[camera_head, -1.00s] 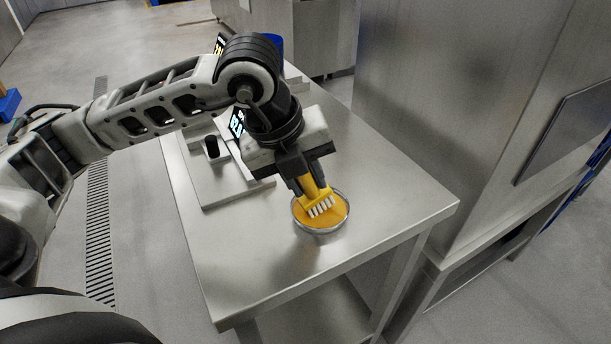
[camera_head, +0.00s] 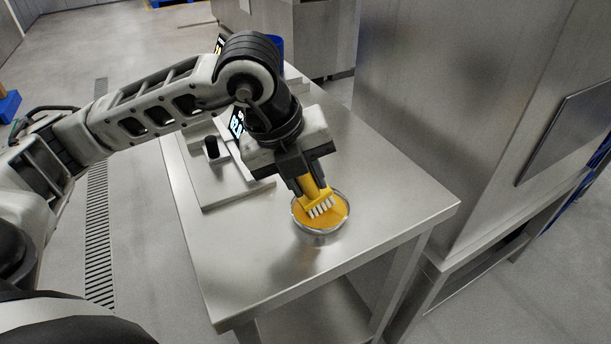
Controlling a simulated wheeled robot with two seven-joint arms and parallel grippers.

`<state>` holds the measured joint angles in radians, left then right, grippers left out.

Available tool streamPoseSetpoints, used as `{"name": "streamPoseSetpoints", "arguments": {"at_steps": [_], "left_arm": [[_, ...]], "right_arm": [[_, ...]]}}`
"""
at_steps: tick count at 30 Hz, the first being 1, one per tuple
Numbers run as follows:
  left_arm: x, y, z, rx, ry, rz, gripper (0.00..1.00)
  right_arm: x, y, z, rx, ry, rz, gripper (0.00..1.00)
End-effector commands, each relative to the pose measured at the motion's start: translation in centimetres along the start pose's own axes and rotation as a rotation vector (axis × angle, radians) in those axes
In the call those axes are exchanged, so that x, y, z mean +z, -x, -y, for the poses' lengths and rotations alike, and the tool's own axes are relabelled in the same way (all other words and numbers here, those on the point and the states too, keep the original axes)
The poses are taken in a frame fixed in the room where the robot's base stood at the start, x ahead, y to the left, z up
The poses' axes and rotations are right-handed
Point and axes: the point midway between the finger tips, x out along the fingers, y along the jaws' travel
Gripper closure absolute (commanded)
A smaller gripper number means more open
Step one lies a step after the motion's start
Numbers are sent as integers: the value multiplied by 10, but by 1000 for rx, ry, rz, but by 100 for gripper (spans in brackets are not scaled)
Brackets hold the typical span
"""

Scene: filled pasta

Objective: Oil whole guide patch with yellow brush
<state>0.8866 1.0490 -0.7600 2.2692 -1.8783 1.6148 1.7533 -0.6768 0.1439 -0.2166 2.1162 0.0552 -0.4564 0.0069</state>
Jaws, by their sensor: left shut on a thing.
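My left gripper (camera_head: 308,185) is shut on the yellow brush (camera_head: 318,197), which points down with its pale bristles toward the viewer. The brush is over a round metal bowl (camera_head: 318,238) of orange-yellow oil (camera_head: 333,215) near the front of the steel table. The bristles overlap the oil; I cannot tell how deep they reach. The guide patch cannot be made out in this view. My right gripper is not in view.
The steel table (camera_head: 250,260) is bare around the bowl. A tall steel cabinet (camera_head: 450,120) stands to the right.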

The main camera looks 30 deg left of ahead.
Motion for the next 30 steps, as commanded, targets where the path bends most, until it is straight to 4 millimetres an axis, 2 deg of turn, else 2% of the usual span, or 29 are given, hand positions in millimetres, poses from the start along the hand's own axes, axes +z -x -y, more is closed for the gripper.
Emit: {"name": "streamPoseSetpoints", "arguments": {"at_steps": [8,30], "left_arm": [[-1,1,0,4,0,-4,99],[6,57,20,-1,0,-1,99]], "right_arm": [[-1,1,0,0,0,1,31],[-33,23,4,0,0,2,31]]}}
